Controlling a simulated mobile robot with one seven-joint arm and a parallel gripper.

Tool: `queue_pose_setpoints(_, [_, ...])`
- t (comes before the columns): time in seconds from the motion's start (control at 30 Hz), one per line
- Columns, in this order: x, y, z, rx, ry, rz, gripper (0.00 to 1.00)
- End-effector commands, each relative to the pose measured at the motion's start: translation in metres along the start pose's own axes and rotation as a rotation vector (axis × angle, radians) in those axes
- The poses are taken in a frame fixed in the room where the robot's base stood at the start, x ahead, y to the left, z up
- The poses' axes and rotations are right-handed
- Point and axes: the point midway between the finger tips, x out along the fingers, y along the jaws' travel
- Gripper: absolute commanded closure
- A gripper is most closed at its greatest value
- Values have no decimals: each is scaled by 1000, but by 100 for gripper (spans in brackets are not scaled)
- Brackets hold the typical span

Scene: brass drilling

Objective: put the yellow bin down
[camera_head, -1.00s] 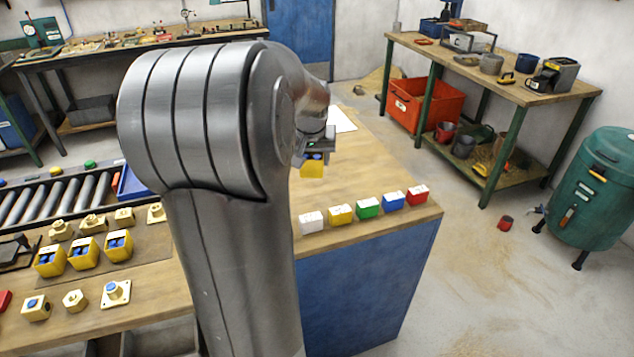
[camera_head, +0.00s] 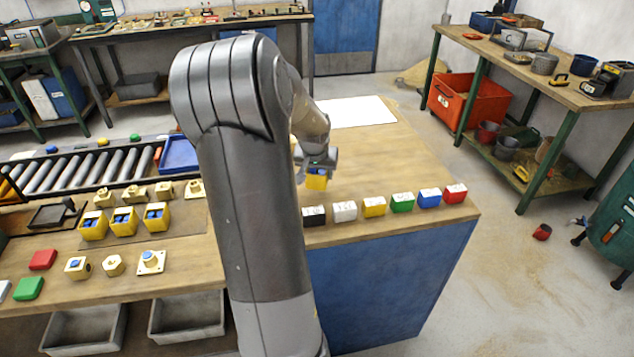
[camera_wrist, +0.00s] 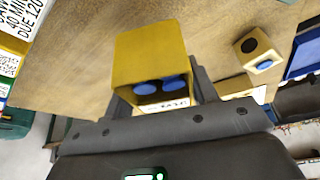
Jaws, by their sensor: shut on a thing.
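The yellow bin (camera_head: 316,182) is held by my gripper (camera_head: 318,166) over the wooden bench, behind the row of coloured blocks. In the wrist view the bin (camera_wrist: 150,52) sits between the two dark fingers of my gripper (camera_wrist: 158,88), with round blue parts in it and a white label on its edge. I cannot tell whether the bin touches the bench top. My arm covers part of the bench in the head view.
A row of labelled blocks, black (camera_head: 314,216) to red (camera_head: 455,193), lines the bench's near edge. A white sheet (camera_head: 350,112) lies farther back. Other yellow bins (camera_head: 94,229) and brass parts stand left beside the roller conveyor (camera_head: 75,172). Bench top around the held bin looks clear.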

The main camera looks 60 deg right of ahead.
Motion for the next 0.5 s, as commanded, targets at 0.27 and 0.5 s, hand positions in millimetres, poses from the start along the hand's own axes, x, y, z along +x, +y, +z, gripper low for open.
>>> queue_pose_setpoints(0.27, [19, -6, 6, 2, -2, 1, 76])
queue_pose_setpoints(0.5, [42, -7, 15, 0, 0, 0, 76])
